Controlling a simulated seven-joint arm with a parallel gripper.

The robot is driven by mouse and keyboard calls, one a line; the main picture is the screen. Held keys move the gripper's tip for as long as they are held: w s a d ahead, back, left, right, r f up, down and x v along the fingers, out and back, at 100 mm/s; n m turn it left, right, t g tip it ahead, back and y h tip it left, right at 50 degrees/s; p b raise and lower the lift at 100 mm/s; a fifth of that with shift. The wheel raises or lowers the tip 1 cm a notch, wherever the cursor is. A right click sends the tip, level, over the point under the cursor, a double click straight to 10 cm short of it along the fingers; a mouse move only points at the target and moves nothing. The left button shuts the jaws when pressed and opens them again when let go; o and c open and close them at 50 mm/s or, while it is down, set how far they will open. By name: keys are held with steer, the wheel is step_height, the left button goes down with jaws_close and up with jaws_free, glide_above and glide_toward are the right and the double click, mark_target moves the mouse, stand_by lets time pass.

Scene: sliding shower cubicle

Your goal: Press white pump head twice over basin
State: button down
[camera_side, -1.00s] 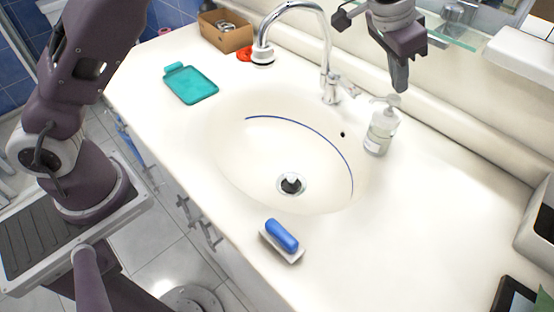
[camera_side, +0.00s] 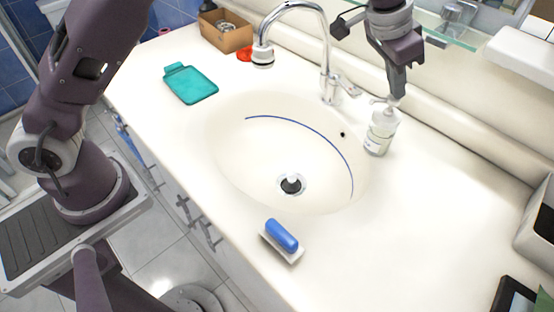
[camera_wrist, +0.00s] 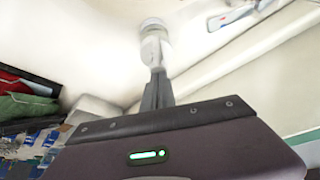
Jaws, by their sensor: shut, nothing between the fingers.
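A clear pump bottle (camera_side: 379,134) with a white label stands upright on the counter beside the basin, at its right rim. Its white pump head (camera_side: 388,103) is at the top, partly covered by my gripper. My gripper (camera_side: 397,96) is shut and points down, its fingertips at the pump head; they appear to touch it. In the wrist view the shut fingers (camera_wrist: 158,82) reach toward the white pump head (camera_wrist: 154,55). The white basin (camera_side: 235,160) lies left of the bottle, with a dark drain (camera_side: 291,184).
A chrome faucet (camera_side: 327,70) stands behind the basin, left of my gripper. A glass shelf (camera_side: 447,38) is behind the gripper. A blue soap bar (camera_side: 282,235) lies on a white dish in front. A teal tray (camera_side: 190,84) and brown box (camera_side: 226,32) are at left.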

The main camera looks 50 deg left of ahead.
steer(key=shift+f, duration=0.6)
steer(key=shift+r, duration=1.35)
step_height(320, 180, up, 6)
